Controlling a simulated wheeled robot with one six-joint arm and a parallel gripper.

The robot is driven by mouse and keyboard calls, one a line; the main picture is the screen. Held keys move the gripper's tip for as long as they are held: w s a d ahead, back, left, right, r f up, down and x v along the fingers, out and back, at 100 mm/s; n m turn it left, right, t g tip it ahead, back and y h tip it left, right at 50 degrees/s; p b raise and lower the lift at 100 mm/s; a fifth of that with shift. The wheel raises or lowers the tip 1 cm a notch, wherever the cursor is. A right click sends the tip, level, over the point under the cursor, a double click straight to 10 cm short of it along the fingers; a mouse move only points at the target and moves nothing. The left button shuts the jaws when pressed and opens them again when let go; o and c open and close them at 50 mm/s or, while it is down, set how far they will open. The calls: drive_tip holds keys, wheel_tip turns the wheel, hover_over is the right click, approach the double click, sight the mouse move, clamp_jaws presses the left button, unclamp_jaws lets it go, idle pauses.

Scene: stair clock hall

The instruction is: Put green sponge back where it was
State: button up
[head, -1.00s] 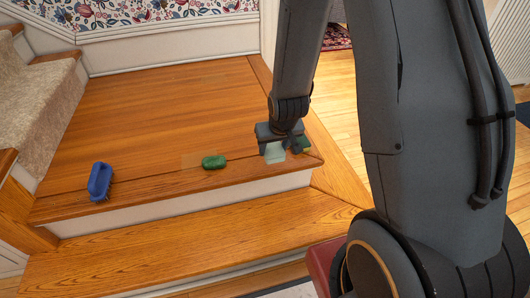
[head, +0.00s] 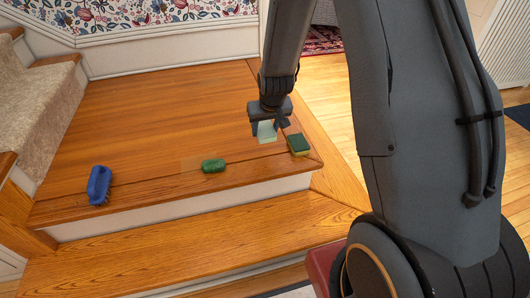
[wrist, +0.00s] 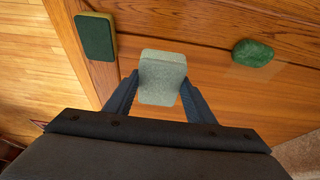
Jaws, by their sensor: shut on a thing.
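My gripper (head: 268,128) is shut on a pale green sponge (head: 266,132), over the right part of the wooden landing. In the wrist view the pale green sponge (wrist: 162,78) sits between both fingertips of my gripper (wrist: 160,88). I cannot tell for sure whether it clears the wood. A dark green and yellow sponge (head: 298,145) lies apart from it, near the landing's right front corner; it also shows in the wrist view (wrist: 95,36). A rounded dark green object (head: 213,166) lies left of my gripper near the front edge, also in the wrist view (wrist: 252,53).
A blue brush (head: 99,184) lies at the landing's left front. A faint paler rectangle (head: 190,166) marks the wood beside the rounded green object. The landing's front edge drops to a lower step (head: 200,232). Carpeted stairs (head: 45,110) rise at left. The landing's middle is clear.

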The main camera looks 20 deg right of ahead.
sight(268, 137)
wheel_tip(268, 137, down, 10)
drive_tip(key=b, duration=0.3)
drive_tip(key=shift+r, duration=0.15)
drive_tip(key=o, duration=0.9)
drive_tip(key=shift+r, duration=0.1)
drive_tip(key=p+v, duration=0.3)
drive_tip(key=v, duration=0.9)
drive_tip(key=shift+a+p, duration=0.1)
drive_tip(key=shift+p, duration=0.2)
drive_tip(key=s+a+r+n+g, duration=0.1)
drive_tip(key=s+a+r, duration=0.4)
drive_tip(key=s, duration=0.4)
drive_tip(key=s+a+r+n+g, duration=0.2)
drive_tip(key=s+a+r, duration=0.3)
drive_tip(key=s, duration=0.5)
drive_tip(key=s+a+r+n+g, duration=0.1)
drive_tip(key=s+a+r+n, duration=0.1)
drive_tip(key=s+a+r, duration=0.4)
drive_tip(key=shift+s+r+y, duration=0.1)
drive_tip(key=shift+s+r, duration=0.1)
drive_tip(key=shift+s, duration=0.5)
drive_tip(key=shift+s+r+y, duration=0.1)
drive_tip(key=shift+s+r, duration=0.05)
drive_tip(key=shift+s, duration=0.55)
drive_tip(key=shift+s+r+y, duration=0.1)
drive_tip(key=shift+s+r, duration=0.1)
drive_tip(key=shift+s, duration=0.5)
